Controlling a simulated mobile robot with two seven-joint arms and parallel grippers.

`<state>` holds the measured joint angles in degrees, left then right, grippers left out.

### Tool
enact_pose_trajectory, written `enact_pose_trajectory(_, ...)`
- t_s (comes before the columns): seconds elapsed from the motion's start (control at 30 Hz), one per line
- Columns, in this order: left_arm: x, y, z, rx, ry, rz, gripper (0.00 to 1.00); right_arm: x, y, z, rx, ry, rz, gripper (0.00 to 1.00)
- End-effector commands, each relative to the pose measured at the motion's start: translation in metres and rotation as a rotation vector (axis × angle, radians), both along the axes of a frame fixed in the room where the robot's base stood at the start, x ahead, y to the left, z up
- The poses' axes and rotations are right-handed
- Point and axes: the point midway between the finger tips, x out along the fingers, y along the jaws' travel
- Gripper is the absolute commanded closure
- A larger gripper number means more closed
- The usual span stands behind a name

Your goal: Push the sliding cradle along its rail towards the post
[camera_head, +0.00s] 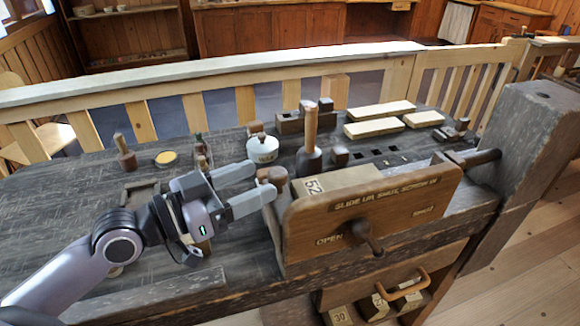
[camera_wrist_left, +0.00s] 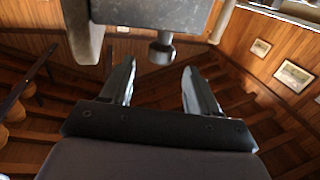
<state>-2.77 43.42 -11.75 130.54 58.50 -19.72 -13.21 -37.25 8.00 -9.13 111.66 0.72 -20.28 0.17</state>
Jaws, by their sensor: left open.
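The cradle (camera_head: 370,215) is a brown wooden block with a lettered front board, marked "OPEN" at its left and a word too small to read surely at its right. A dark crank knob sticks out of its front. It sits on the dark bench-front rail (camera_head: 478,208). The grey wooden post (camera_head: 535,130) stands at the right end, with a dark round bar reaching from it towards the cradle. My left gripper (camera_head: 262,180) is open and empty at the cradle's left end, close to a round brown peg; contact cannot be told. Its spread fingers show in the left wrist view (camera_wrist_left: 160,75).
A mallet-like tool (camera_head: 309,150), a white lidded pot (camera_head: 262,148) and pale wood blocks (camera_head: 380,111) lie on the bench behind the cradle. A slatted railing (camera_head: 210,85) runs behind. A drawer (camera_head: 385,290) with a loop handle hangs below.

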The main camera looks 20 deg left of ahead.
Motion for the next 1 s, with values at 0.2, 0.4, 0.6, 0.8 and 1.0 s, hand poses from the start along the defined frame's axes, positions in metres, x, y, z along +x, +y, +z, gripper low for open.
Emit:
enact_pose_trajectory(0.2,0.015,-0.012,0.003,-0.005,-0.001,0.001,0.4,0.0,0.0,0.008,0.0,-0.001,0.0,0.57)
enact_pose_trajectory(0.4,0.034,-0.029,0.003,-0.004,0.0,0.001,0.4,0.0,0.0,0.015,0.0,-0.001,-0.001,0.57)
enact_pose_trajectory(0.6,0.048,-0.041,0.001,-0.001,0.0,0.001,0.4,0.0,0.0,0.018,0.0,-0.001,-0.001,0.57)
enact_pose_trajectory(0.8,0.053,-0.046,0.0,0.001,0.002,0.001,0.4,0.0,0.0,0.019,0.0,-0.001,-0.001,0.57)
enact_pose_trajectory(1.0,0.053,-0.046,0.0,0.001,0.002,0.001,0.4,0.001,0.0,0.019,0.0,-0.001,0.0,0.57)
